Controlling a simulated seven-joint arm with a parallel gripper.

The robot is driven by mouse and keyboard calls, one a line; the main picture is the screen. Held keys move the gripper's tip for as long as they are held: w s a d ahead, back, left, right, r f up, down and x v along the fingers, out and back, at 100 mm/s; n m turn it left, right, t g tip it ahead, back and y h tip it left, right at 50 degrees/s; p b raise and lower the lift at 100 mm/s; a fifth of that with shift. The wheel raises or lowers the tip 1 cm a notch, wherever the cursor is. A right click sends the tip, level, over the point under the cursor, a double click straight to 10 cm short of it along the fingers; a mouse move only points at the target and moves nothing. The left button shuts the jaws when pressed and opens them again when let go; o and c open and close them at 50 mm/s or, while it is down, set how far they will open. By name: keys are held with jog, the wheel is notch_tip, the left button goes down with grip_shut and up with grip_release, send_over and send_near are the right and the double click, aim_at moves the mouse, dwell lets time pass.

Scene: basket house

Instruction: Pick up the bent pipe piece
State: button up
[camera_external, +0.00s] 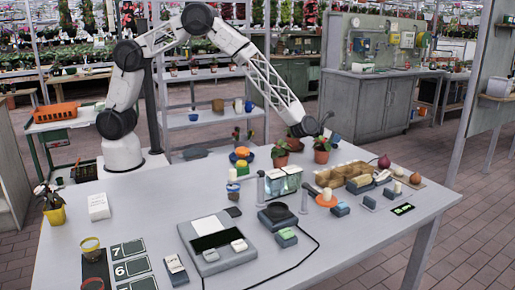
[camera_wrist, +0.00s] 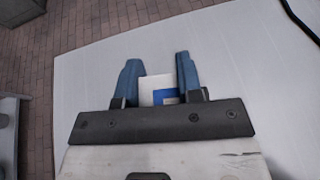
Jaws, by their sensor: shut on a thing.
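My gripper (camera_wrist: 158,82) shows two blue fingers in the wrist view, standing apart with a small white-and-blue piece (camera_wrist: 156,86) between them. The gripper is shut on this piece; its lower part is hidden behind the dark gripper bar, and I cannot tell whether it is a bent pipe. In the external view my gripper (camera_external: 329,136) is small, at the end of my arm above the back of the table, near a potted plant.
The grey table (camera_external: 375,250) holds a scale-like device (camera_external: 215,245), a dark round-topped device (camera_external: 278,215), a wooden divided tray (camera_external: 345,180) and potted plants (camera_external: 321,154). A black cable (camera_wrist: 300,20) crosses the table. The table's right front is clear.

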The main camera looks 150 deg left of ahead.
notch_tip(320, 180, up, 10)
jog(key=shift+f, duration=0.15)
dwell(0.4)
